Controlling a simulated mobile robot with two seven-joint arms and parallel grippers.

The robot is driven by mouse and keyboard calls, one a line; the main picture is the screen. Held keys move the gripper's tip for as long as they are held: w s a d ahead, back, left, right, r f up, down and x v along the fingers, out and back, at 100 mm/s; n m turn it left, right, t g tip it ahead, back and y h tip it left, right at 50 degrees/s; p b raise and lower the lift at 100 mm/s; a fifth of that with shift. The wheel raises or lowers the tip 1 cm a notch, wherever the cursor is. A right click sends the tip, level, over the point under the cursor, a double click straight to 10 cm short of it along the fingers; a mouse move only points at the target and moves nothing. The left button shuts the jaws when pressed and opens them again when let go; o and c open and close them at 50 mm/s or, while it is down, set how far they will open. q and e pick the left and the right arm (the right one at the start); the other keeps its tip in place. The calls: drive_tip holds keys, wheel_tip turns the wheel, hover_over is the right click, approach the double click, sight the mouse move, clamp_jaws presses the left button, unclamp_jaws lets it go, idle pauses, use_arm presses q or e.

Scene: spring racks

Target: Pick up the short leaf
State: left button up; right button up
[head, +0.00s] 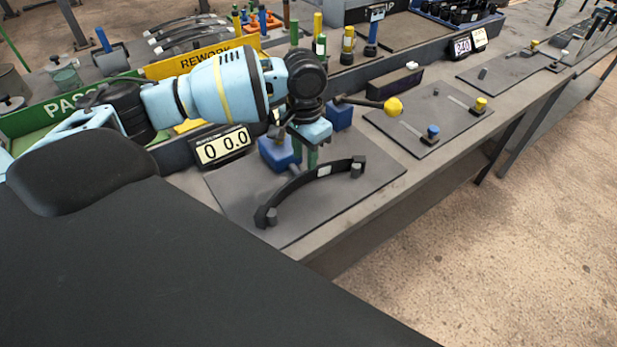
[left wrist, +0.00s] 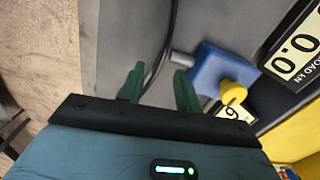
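A curved black leaf (head: 290,188) with a pale label at its middle lies on the grey mat of the near bench station. I cannot tell its length class from a marking. My left gripper (head: 308,158) reaches down from above, with its green fingers just behind the middle of the leaf. In the left wrist view, the green fingers (left wrist: 158,88) are apart, and a thin dark edge of the leaf (left wrist: 170,42) runs into the gap between them. Whether they touch it is unclear. My right gripper is not in view.
Blue blocks (head: 278,153) stand close behind the leaf, beside a load display (head: 222,147). A lever with a yellow knob (head: 393,107) is to the right. More curved leaves (head: 180,30) lie at the back left. The bench's front edge is close.

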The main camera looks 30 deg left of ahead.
sight(303, 173)
use_arm(q)
drive_tip(key=shift+s+a+f, duration=0.1)
drive_tip(key=shift+a+f, duration=0.05)
drive_tip(key=shift+f, duration=1.8)
drive_tip(key=shift+a+f, duration=0.1)
drive_tip(key=shift+f, duration=1.85)
clamp_jaws()
drive_tip(key=shift+r, duration=0.1)
